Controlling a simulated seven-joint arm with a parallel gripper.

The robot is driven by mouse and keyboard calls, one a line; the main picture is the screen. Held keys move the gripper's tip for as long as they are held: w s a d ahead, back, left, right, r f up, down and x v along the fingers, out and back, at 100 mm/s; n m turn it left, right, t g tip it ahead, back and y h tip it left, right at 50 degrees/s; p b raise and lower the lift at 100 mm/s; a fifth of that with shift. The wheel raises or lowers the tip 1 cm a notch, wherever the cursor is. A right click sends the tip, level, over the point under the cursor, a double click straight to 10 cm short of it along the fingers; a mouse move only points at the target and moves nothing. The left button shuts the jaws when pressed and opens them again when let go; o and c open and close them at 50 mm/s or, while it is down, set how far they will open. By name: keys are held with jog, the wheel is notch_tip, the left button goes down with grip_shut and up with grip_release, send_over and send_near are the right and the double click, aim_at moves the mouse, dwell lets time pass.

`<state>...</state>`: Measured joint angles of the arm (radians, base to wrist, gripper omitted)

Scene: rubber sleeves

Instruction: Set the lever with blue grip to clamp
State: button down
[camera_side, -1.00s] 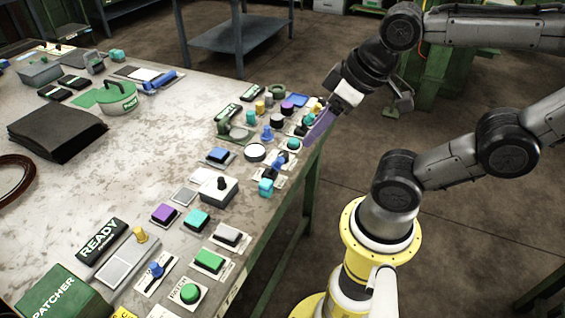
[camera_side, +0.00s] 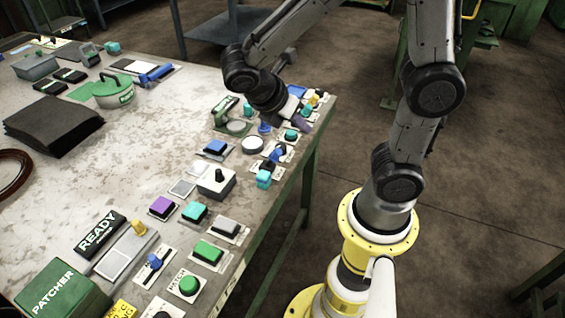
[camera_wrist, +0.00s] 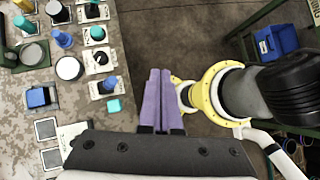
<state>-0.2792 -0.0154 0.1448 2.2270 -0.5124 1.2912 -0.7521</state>
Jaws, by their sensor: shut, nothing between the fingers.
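My gripper (camera_side: 302,124) is at the far right edge of the table, its purple fingers partly hidden by my wrist. In the wrist view its fingers (camera_wrist: 159,74) are together and empty, with dark floor behind them. Several controls have blue grips, and I cannot read which is marked clamp. A blue-gripped control (camera_side: 277,155) on a white plate is just in front of my gripper. It seems to be the blue one (camera_wrist: 109,85) left of the fingers in the wrist view, apart from them. Another blue-gripped lever (camera_side: 154,261) is near the front. A long blue handle (camera_side: 156,74) lies at the back.
Buttons and knobs crowd the right side of the table, including a white round button (camera_side: 252,144), a teal block (camera_side: 263,179) and a grey box with a black knob (camera_side: 216,183). A green PATCHER box (camera_side: 62,292) stands at the front. The table middle is largely clear.

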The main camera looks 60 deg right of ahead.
aim_at(274, 158)
jog(key=a+f+n+t+h, duration=0.2)
jog(key=f+n+h, duration=0.3)
jog(key=f+n, duration=0.3)
jog(key=w+a+f+n+t+h, duration=0.1)
jog(key=a+f+n+t+h, duration=0.1)
jog(key=a+f+n+h, duration=0.2)
notch_tip(274, 158, down, 6)
jog(key=n+h, duration=0.2)
jog(key=n, duration=0.2)
jog(key=shift+w, duration=0.3)
jog(key=shift+d, duration=0.1)
jog(key=w+d, duration=0.1)
jog(key=d, duration=0.2)
jog(key=d+r, duration=0.1)
jog(key=d, duration=0.2)
jog(key=w+d, duration=0.1)
jog(key=d, duration=0.2)
jog(key=shift+w+r, duration=0.2)
jog(key=shift+w, duration=0.1)
jog(key=shift+w+a+r, duration=0.3)
jog(key=shift+w, duration=0.3)
